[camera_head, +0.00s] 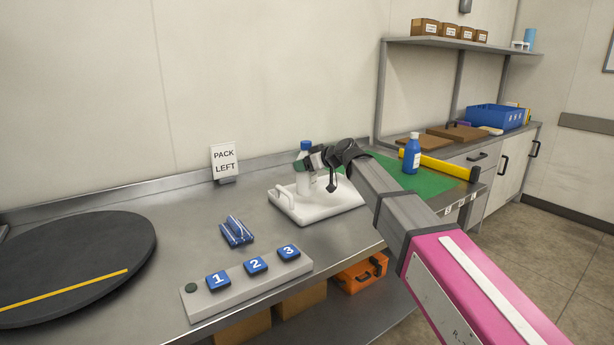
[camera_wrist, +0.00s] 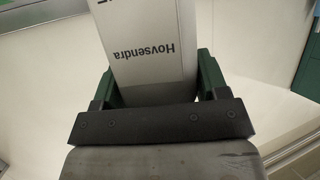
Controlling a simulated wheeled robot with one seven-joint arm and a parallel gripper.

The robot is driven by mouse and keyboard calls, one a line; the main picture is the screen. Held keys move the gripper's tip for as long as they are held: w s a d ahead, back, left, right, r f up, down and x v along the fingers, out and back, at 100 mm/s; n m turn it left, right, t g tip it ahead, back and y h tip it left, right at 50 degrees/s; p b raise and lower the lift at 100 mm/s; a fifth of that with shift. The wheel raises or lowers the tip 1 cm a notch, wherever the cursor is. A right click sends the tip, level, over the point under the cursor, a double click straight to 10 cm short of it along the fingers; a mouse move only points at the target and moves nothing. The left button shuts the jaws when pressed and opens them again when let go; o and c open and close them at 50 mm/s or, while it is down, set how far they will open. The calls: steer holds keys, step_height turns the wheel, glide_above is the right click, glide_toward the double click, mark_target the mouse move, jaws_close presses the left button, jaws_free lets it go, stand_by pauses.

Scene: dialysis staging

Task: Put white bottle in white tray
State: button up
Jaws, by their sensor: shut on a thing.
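The white bottle (camera_head: 304,177) with a blue cap is upright over the white tray (camera_head: 326,213) in the head view. My gripper (camera_head: 309,165) is shut on the white bottle, its green fingers on either side. In the wrist view the bottle (camera_wrist: 150,50) shows a grey-white side with the word "Hovsendra" between the green fingers (camera_wrist: 155,88). I cannot tell whether the bottle's base touches the tray.
A blue bottle (camera_head: 411,153) stands on a green mat (camera_head: 432,184) by a yellow bar (camera_head: 430,165). A blue object (camera_head: 236,232) and a numbered button panel (camera_head: 248,282) lie left of the tray. A black round plate (camera_head: 75,262) is at far left.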

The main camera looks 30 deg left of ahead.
mark_target(307, 173)
steer(key=shift+f, duration=1.9)
steer(key=shift+f, duration=0.15)
steer(key=o, duration=1.3)
steer(key=shift+c, duration=0.2)
steer(key=shift+d+r, duration=0.2)
steer(key=shift+d, duration=0.05)
steer(key=v, duration=1.1)
steer(key=shift+d, duration=0.25)
steer(key=shift+r, duration=0.1)
